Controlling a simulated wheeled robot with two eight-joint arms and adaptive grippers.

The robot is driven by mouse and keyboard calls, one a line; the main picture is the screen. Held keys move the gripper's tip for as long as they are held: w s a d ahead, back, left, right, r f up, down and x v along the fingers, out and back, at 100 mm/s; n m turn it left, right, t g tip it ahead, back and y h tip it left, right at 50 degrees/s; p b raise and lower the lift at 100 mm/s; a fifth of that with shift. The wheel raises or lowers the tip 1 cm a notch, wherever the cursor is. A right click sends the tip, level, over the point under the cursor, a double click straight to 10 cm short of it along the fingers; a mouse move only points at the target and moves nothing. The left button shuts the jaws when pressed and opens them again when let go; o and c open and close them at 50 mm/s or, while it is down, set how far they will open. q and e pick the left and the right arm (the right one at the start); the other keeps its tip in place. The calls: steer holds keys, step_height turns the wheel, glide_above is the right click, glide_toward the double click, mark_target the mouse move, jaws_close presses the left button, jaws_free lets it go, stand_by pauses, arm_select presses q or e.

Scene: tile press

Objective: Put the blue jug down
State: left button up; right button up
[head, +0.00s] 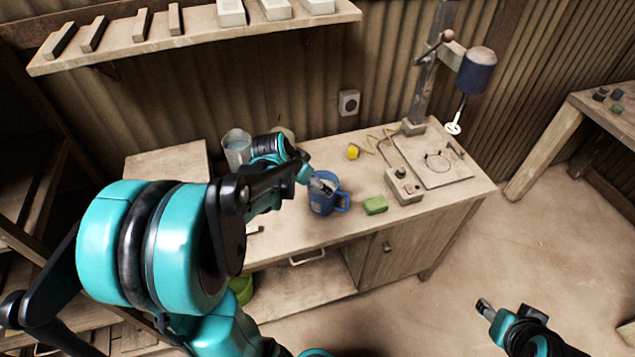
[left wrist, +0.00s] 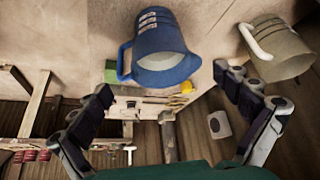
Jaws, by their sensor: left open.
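The blue jug (head: 325,203) stands upright on the wooden bench (head: 300,232), its handle toward the right in the head view. The left wrist view shows the same jug (left wrist: 160,38) beyond my fingertips, upside down in that picture, with light marks on its side. My left gripper (head: 318,185) is at the jug's rim in the head view. In the left wrist view my left gripper (left wrist: 163,82) has its fingers spread wide, with no visible contact on the jug. My right gripper (head: 485,307) is low at the right, over the floor, far from the jug; its opening is unclear.
A green block (head: 375,205) lies just right of the jug, with a control box (head: 404,186) beyond it. A grey jug (head: 237,147) stands behind my left arm. A yellow object (head: 353,152) and a press (head: 476,72) are farther back. A shelf (head: 200,28) hangs above.

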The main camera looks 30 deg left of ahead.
arm_select(q)
steer(key=s+d+r, duration=0.3)
steer(key=s+d, duration=0.4)
steer(key=d, duration=0.1)
steer(key=s+d+r+n+t, duration=0.1)
steer(key=s+d+r, duration=0.3)
steer(key=s+d, duration=0.2)
steer(key=shift+s+d+y+p, duration=0.35)
steer(key=shift+d+y, duration=0.05)
steer(key=shift+d, duration=0.7)
step_height(320, 180, down, 5)
steer(key=b, duration=0.5)
